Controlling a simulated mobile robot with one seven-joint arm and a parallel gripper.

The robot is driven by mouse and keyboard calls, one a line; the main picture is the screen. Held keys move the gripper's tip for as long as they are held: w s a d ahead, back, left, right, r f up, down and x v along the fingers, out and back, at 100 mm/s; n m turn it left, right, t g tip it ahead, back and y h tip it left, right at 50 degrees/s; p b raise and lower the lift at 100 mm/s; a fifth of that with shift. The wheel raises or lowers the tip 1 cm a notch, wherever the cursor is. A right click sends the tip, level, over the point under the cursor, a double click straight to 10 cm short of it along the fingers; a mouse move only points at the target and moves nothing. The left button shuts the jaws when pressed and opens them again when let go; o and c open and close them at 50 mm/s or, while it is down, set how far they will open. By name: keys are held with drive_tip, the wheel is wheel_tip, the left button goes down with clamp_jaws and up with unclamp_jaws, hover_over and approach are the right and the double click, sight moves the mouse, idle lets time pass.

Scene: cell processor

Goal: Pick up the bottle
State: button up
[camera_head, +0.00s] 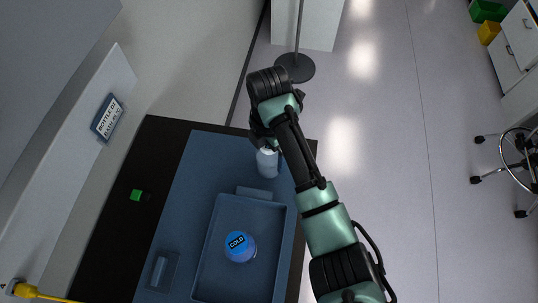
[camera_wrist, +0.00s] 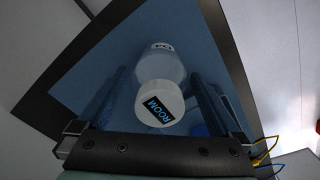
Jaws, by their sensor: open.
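A pale bottle (camera_head: 268,163) stands on the blue mat near its far right edge, partly hidden by my arm in the head view. In the wrist view the bottle (camera_wrist: 164,66) has a white cap marked ROOM (camera_wrist: 160,104) that faces the camera. My gripper (camera_wrist: 160,76) is open, with one finger on each side of the bottle. Gaps show between the fingers and the bottle, and I see no grip on it. In the head view my gripper (camera_head: 266,144) is at the bottle's top, its fingers mostly hidden.
A blue tray (camera_head: 210,258) holds a round blue-topped container marked COLD (camera_head: 238,246). A small green block (camera_head: 136,195) lies on the black table (camera_head: 112,226). A wall with a sign (camera_head: 107,117) borders the left. A stand (camera_head: 295,67) is on the floor beyond the table.

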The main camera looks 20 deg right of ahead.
drive_tip(key=c, duration=1.5)
wheel_tip(320, 180, up, 10)
drive_tip(key=shift+r+p, duration=0.1)
drive_tip(key=shift+p, duration=0.6)
drive_tip(key=o, duration=1)
drive_tip(key=shift+c, duration=0.2)
clamp_jaws()
